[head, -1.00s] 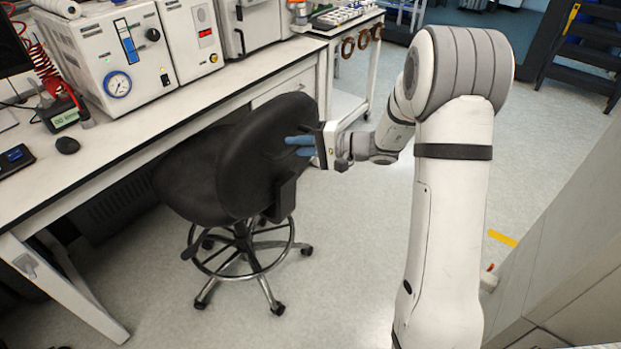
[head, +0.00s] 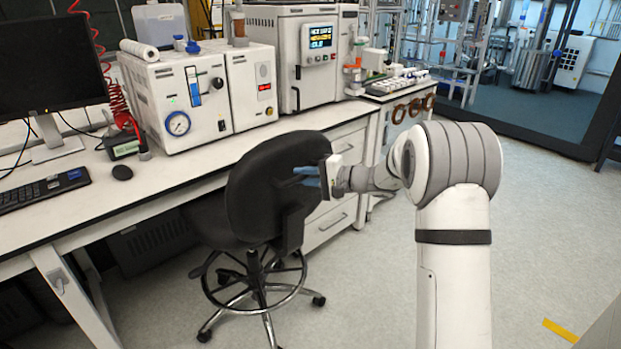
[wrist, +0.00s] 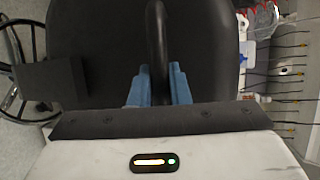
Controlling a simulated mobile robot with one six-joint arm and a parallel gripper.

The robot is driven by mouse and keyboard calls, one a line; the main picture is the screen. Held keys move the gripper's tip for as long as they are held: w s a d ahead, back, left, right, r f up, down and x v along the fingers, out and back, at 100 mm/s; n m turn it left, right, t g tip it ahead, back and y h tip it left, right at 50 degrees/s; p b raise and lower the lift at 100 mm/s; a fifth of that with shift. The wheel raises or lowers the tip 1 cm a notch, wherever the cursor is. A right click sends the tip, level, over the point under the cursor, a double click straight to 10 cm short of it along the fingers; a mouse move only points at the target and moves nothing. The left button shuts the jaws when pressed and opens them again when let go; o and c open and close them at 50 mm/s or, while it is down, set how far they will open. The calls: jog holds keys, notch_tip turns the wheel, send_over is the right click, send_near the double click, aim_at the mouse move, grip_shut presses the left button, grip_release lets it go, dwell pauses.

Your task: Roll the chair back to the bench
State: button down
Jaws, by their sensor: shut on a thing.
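A black wheeled lab chair (head: 262,190) with a foot ring and star base stands upright at the front edge of the white bench (head: 205,168). Its seat is partly hidden behind the backrest and seems to reach under the bench top. My gripper (head: 308,175) is at the right side of the backrest. In the wrist view, the blue fingers of my gripper (wrist: 160,86) are shut on a dark bar or handle (wrist: 157,40) on the black backrest (wrist: 205,50). The chair base (wrist: 22,60) shows at the left of the wrist view.
Instruments (head: 185,100), a monitor (head: 50,78), a keyboard (head: 42,188) and a mouse (head: 122,172) stand on the bench. Drawers (head: 335,190) are under it, right of the chair. Open floor (head: 540,230) lies to the right.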

jog(key=c, duration=1.4)
grip_release()
jog(key=shift+w+d, duration=0.1)
jog(key=shift+d, duration=0.1)
jog(key=shift+o, duration=0.2)
jog(key=v, duration=0.7)
jog(key=shift+d+b, duration=0.3)
jog(key=shift+d, duration=0.05)
jog(key=shift+r, duration=0.1)
